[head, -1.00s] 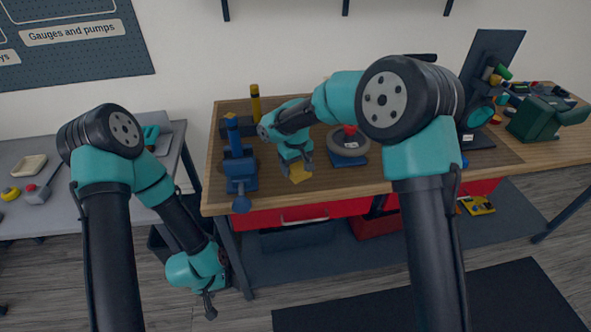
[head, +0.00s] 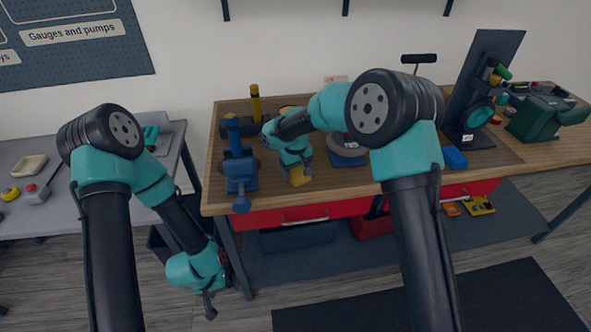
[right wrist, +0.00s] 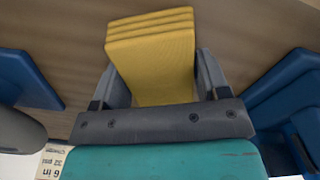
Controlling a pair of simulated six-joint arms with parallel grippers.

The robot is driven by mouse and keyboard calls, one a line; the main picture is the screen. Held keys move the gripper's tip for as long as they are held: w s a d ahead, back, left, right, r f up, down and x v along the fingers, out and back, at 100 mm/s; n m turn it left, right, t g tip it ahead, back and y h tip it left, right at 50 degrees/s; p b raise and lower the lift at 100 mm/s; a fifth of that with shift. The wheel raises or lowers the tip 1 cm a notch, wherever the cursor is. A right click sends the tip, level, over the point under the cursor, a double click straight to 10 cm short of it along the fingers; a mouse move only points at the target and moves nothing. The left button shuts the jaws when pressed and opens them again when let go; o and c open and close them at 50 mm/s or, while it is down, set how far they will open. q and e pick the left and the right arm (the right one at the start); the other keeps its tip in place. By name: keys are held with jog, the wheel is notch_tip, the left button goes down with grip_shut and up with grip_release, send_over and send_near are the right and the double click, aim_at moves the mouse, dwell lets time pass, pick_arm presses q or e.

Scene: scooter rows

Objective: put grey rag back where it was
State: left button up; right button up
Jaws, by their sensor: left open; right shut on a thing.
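My right gripper (head: 298,172) is shut on a folded yellow cloth (head: 299,180), just over the front part of the wooden bench, left of the middle. In the right wrist view the cloth (right wrist: 152,60) shows in several folded layers between the fingers (right wrist: 158,78). I cannot tell whether its far end touches the bench top. No grey rag can be made out in these frames. My left gripper (head: 209,303) is open and empty, hanging low in front of the gap between the two tables.
A blue vise (head: 240,172) stands close left of the cloth. A blue-based stand with a grey ring (head: 349,158) is close right. A blue box (head: 455,158) and a green machine (head: 538,118) are further right. The wooden bench (head: 300,204) has a red drawer below.

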jog(key=shift+f, duration=0.1)
jog(key=o, duration=0.8)
notch_tip(320, 180, up, 12)
jog(key=shift+r, duration=0.15)
dwell(0.3)
dwell(0.5)
